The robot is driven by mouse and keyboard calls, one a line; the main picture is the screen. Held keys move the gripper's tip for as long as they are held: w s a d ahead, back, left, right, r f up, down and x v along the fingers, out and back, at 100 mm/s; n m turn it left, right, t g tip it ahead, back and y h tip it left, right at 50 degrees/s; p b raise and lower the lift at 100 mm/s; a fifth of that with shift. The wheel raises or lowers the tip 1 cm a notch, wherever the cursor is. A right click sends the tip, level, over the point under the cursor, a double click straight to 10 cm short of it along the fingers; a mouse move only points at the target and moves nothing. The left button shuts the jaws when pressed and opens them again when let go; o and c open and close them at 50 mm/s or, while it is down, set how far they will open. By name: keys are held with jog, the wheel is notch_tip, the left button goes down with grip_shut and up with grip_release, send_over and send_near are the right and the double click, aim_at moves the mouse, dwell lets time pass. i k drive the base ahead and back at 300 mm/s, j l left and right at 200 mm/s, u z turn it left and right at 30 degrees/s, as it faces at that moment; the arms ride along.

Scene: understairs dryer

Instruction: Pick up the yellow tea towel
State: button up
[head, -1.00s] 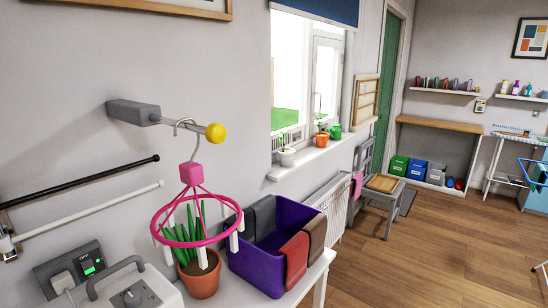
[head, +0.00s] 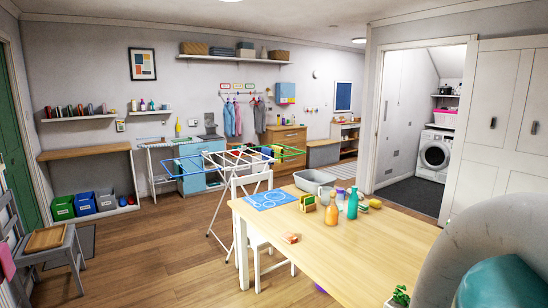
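I cannot make out a yellow tea towel for certain. A drying rack (head: 217,195) with coloured rails stands in the middle of the room. Small coloured pieces, one of them yellowish, show at its far right side, too small to name. My gripper is not in view; a rounded grey and teal part, seemingly of my own arm, fills the lower right corner.
A wooden table (head: 355,255) fills the front right, with a grey basin (head: 314,180), an orange bottle (head: 331,210) and a teal bottle (head: 352,205). A chair (head: 50,245) stands at left. A washing machine (head: 434,155) stands beyond the doorway.

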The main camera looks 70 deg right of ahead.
aim_at(277, 149)
jog(key=z, duration=2.05)
jog(key=k, duration=0.4)
jog(key=k+z, duration=0.1)
jog(key=z, duration=0.65)
jog(key=k+l+z, duration=0.15)
jog(key=z, duration=0.2)
jog(key=i+l+z, duration=0.15)
jog(key=z, duration=0.25)
jog(key=i+z, duration=0.6)
jog(key=z, duration=0.25)
jog(key=i+j+u, duration=0.1)
jog(key=i, duration=0.8)
jog(key=i+j+u, duration=0.1)
jog(key=i, duration=0.8)
jog(key=i+u, duration=0.2)
jog(key=i, duration=0.4)
jog(key=i+u, duration=0.2)
jog(key=i, duration=0.4)
jog(key=i+l+u, duration=0.2)
jog(key=i, duration=0.4)
jog(key=i+j+u, duration=0.25)
jog(key=i+u, duration=0.25)
jog(key=i, duration=0.2)
jog(key=i+u, duration=0.5)
jog(key=i, duration=0.2)
jog(key=i+l+u, duration=0.25)
jog(key=i+u, duration=0.25)
jog(key=i, duration=0.2)
